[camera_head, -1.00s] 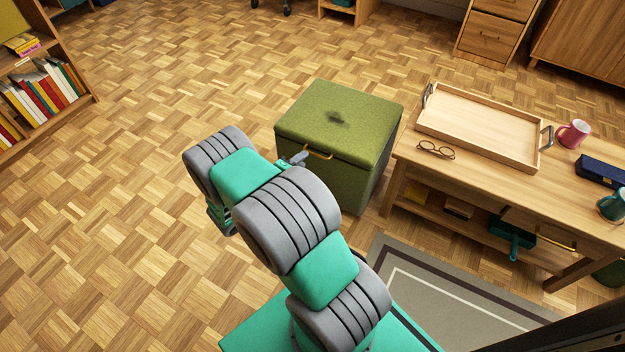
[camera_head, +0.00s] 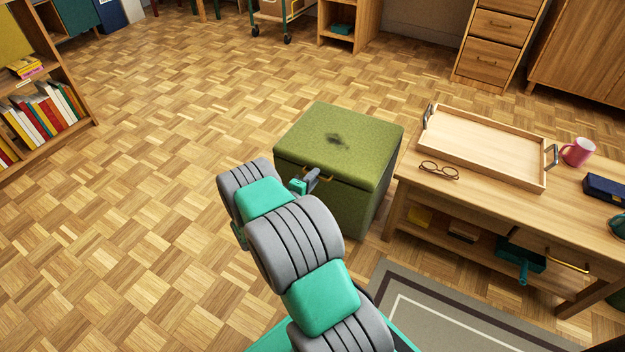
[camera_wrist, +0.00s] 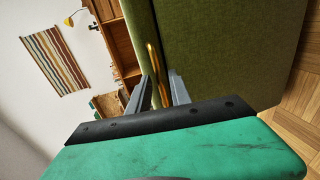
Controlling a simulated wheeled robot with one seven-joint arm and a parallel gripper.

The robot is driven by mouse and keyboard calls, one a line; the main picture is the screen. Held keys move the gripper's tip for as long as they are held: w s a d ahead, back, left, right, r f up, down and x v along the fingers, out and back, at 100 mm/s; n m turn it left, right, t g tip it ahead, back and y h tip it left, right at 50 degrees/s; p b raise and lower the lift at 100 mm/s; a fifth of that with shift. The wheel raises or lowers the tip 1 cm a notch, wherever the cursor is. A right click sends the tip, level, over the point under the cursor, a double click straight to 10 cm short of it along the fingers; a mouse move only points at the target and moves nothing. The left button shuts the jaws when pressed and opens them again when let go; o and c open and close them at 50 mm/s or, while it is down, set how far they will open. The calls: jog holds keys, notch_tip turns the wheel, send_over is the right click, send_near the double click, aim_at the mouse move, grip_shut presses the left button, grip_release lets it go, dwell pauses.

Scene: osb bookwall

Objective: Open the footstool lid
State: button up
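The green footstool (camera_head: 345,195) stands on the floor, its lid (camera_head: 350,135) closed flat on top with a dark smudge on it. A brass handle (camera_head: 327,177) is on the lid's front edge. My gripper (camera_head: 313,179) is at the front of the footstool by this handle, partly hidden by my arm in the head view. In the wrist view, which is rolled sideways, the two grey fingers (camera_wrist: 162,80) are apart, with the brass handle (camera_wrist: 154,62) showing between them. Whether either finger touches the handle I cannot tell.
A wooden table (camera_head: 480,205) stands close to the footstool's right, with a tray (camera_head: 485,145), glasses (camera_head: 438,170) and a pink mug (camera_head: 578,152). A bookshelf (camera_head: 45,100) is at the far left. The floor left of and behind the footstool is clear.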

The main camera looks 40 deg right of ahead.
grip_shut()
jog(key=shift+a, duration=0.15)
dwell(1.0)
